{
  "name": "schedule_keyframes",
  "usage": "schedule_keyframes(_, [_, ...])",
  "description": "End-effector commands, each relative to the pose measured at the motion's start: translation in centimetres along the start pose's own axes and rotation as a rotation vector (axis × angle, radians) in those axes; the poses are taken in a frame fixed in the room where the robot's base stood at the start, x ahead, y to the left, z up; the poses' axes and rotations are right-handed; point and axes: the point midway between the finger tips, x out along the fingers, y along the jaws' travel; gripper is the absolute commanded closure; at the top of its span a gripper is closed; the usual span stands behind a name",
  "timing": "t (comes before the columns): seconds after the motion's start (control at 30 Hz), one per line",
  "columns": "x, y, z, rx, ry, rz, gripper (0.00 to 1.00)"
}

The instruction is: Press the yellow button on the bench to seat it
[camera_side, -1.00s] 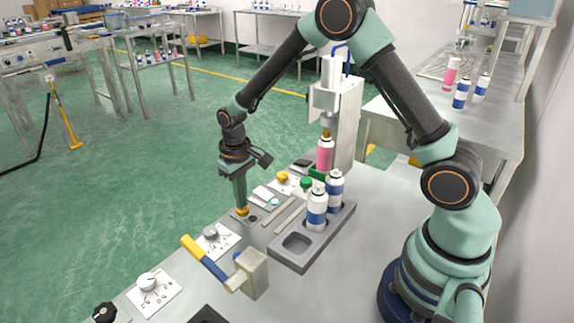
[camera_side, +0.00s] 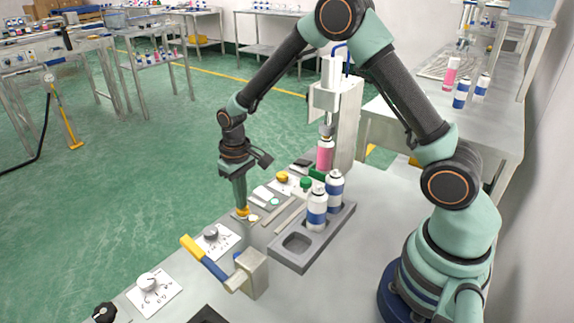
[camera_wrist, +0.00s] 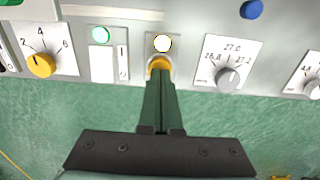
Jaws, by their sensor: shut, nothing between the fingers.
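The yellow button (camera_side: 242,213) sits on its small plate along the bench's left edge. It also shows in the wrist view (camera_wrist: 159,63), partly covered by my fingertips. My gripper (camera_side: 241,205) is shut and empty, pointing straight down, its tips on top of the button as far as I can see. It also shows in the wrist view (camera_wrist: 160,78). A round lamp (camera_wrist: 162,43) beside the button glows white. The pink can (camera_side: 325,155) stands under the press head (camera_side: 327,131), which is down at the can's top.
A switch plate with a green lamp (camera_wrist: 101,34) and a grey dial (camera_wrist: 229,77) flank the button. A yellow-and-blue lever (camera_side: 206,259) stands nearer the camera.

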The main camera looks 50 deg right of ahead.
Motion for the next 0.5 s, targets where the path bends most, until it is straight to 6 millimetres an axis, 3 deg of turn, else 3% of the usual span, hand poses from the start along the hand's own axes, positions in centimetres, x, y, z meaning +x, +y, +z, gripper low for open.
schedule_keyframes(0.5, [-3.9,0.0,0.0,0.000,0.002,0.000,1.00])
